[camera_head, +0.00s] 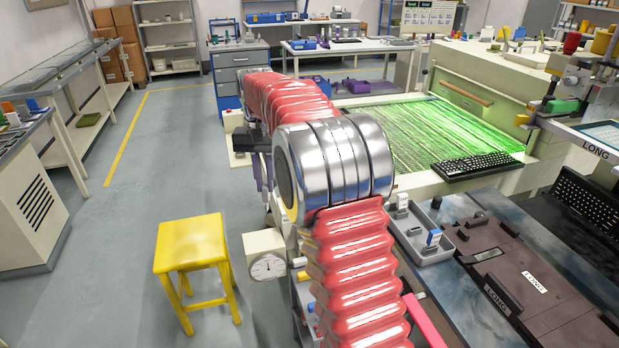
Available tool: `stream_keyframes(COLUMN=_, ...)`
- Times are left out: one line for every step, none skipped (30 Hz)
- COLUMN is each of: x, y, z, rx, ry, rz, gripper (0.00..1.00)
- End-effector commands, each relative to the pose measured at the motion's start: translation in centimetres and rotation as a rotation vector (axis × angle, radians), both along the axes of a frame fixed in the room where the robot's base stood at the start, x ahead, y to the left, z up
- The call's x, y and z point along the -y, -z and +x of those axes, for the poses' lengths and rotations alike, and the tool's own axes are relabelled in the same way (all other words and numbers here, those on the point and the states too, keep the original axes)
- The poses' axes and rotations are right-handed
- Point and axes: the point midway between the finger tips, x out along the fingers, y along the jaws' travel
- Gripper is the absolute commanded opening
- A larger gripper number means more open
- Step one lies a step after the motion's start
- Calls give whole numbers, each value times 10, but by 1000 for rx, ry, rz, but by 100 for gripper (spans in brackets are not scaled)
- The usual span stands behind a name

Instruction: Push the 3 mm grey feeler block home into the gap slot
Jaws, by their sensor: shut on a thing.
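My gripper (263,172) hangs at the far end of my arm, left of the chrome joint, and shows only in part as dark, narrow fingers. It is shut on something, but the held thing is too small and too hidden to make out. I cannot pick out the 3 mm grey feeler block for certain. I cannot make out the gap slot either, and my arm covers much of the middle of the view.
A grey tray (432,259) holds small blocks, one with a blue top (434,238). Right of it lies a brown plate (555,315) marked LONG. A dial gauge (267,267), a yellow stool (192,247) and a black keyboard (477,165) stand around.

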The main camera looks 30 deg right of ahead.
Motion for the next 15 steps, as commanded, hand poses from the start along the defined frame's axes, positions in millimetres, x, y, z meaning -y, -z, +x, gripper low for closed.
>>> stream_keyframes(x=-24, y=-3, z=3, rx=1, ry=-55, rz=0, gripper=0)
stream_keyframes(x=-36, y=-4, z=4, rx=2, ry=-84, rz=0, gripper=0)
stream_keyframes(x=-51, y=-5, z=5, rx=2, ry=-121, rz=0, gripper=0)
stream_keyframes(x=-61, y=-6, z=5, rx=2, ry=-146, rz=0, gripper=0)
stream_keyframes(x=-70, y=-7, z=5, rx=2, ry=-170, rz=0, gripper=0)
stream_keyframes(x=-81, y=-8, z=5, rx=2, ry=-198, rz=0, gripper=0)
stream_keyframes(x=-88, y=-9, z=5, rx=2, ry=-214, rz=0, gripper=0)
stream_keyframes(x=-94, y=-10, z=5, rx=2, ry=-229, rz=0, gripper=0)
stream_keyframes(x=-100, y=-10, z=5, rx=2, ry=-245, rz=0, gripper=0)
stream_keyframes(x=-103, y=-10, z=5, rx=2, ry=-254, rz=-1, gripper=0)
stream_keyframes(x=-105, y=-11, z=4, rx=2, ry=-260, rz=-1, gripper=0)
stream_keyframes(x=-107, y=-11, z=4, rx=1, ry=-265, rz=0, gripper=0)
stream_keyframes(x=-108, y=-11, z=4, rx=1, ry=-267, rz=0, gripper=0)
stream_keyframes(x=-108, y=-11, z=4, rx=1, ry=-268, rz=0, gripper=0)
stream_keyframes(x=-108, y=-11, z=4, rx=1, ry=-268, rz=0, gripper=0)
